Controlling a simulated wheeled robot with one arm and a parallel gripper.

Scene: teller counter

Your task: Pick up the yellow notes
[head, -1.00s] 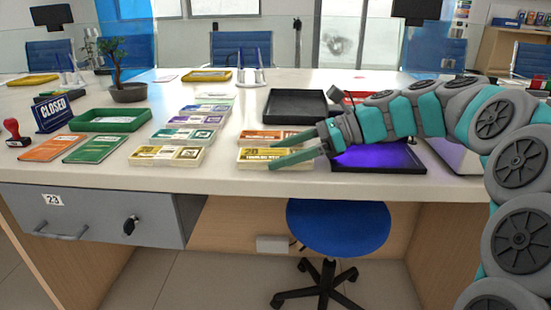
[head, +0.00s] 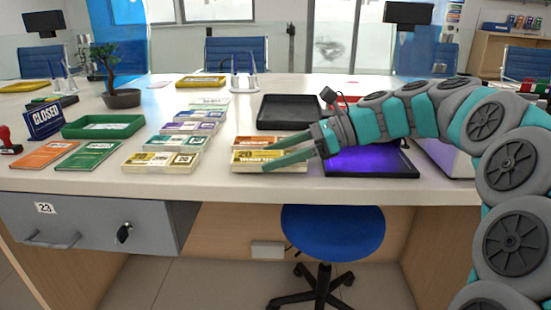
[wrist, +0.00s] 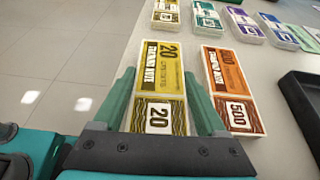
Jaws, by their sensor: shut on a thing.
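The yellow notes are a banded stack marked 20 (head: 285,160), near the front edge of the counter. In the wrist view the yellow notes (wrist: 158,85) lie lengthwise between the two teal fingers. My gripper (head: 268,157) is shut on this stack, one finger along each long side; the fingers also show in the wrist view (wrist: 158,78). The stack is level. I cannot tell clearly whether its underside is off the counter. An orange stack marked 500 (wrist: 228,85) lies close beside it; in the head view the orange stack (head: 252,141) is just behind.
Another yellowish stack (head: 160,162) lies to the left, with purple (head: 188,128) and green (head: 178,143) stacks behind it. A black tray (head: 290,110) and a purple-lit black tray (head: 370,160) are to the right. The counter (head: 215,180) has bare room between the stack columns.

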